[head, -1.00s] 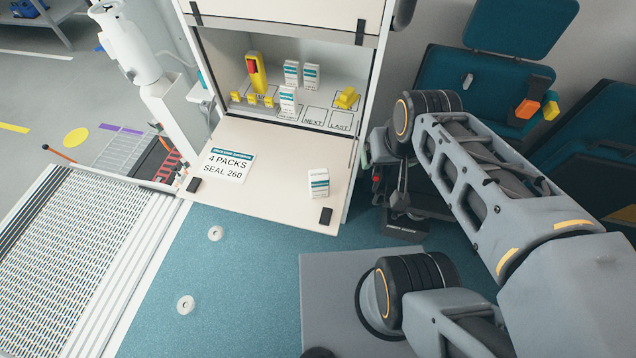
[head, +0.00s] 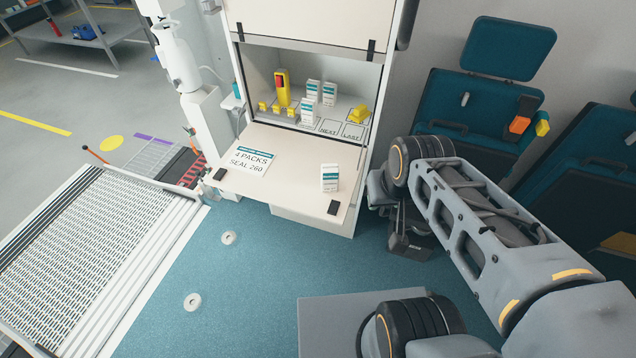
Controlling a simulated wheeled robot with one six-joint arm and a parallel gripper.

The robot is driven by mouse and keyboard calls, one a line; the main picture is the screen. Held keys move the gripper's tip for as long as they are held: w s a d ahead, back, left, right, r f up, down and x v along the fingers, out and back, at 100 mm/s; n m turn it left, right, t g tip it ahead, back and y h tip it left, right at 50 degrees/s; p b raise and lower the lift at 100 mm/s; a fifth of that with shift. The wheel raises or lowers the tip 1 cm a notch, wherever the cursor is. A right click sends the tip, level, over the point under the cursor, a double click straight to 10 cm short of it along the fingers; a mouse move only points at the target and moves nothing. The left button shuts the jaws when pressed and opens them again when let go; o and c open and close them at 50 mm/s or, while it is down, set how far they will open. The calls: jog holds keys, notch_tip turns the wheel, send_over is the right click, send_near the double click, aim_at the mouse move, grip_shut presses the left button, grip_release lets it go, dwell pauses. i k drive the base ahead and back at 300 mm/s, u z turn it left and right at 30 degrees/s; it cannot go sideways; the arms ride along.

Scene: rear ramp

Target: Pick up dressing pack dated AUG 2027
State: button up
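One white dressing pack with a teal band (head: 329,178) stands upright on the cabinet's lowered door flap (head: 290,186), near its right side. Inside the cabinet, similar packs stand on the shelf: one at the back left (head: 313,90), one at the back right (head: 329,94) and one in front (head: 308,112). The dates on the packs are too small to read. My arm extends from the lower right, away from the packs. Its far end is a dark cluster behind the elbow, right of the cabinet; I cannot make out gripper fingers there.
A card (head: 253,161) reading "4 PACKS SEAL 260" lies on the flap. Yellow pieces and a yellow device (head: 282,88) share the shelf, with marked spaces "NEXT" and "LAST". Teal seats (head: 488,85) stand right. A ramp (head: 85,245) lies left. The blue floor ahead is clear.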

aim_at(330, 172)
jog(key=u, duration=1.7)
jog(key=i, duration=0.75)
jog(key=u, duration=1.2)
jog(key=i, duration=1.6)
jog(key=z, duration=4.5)
jog(key=i, duration=0.5)
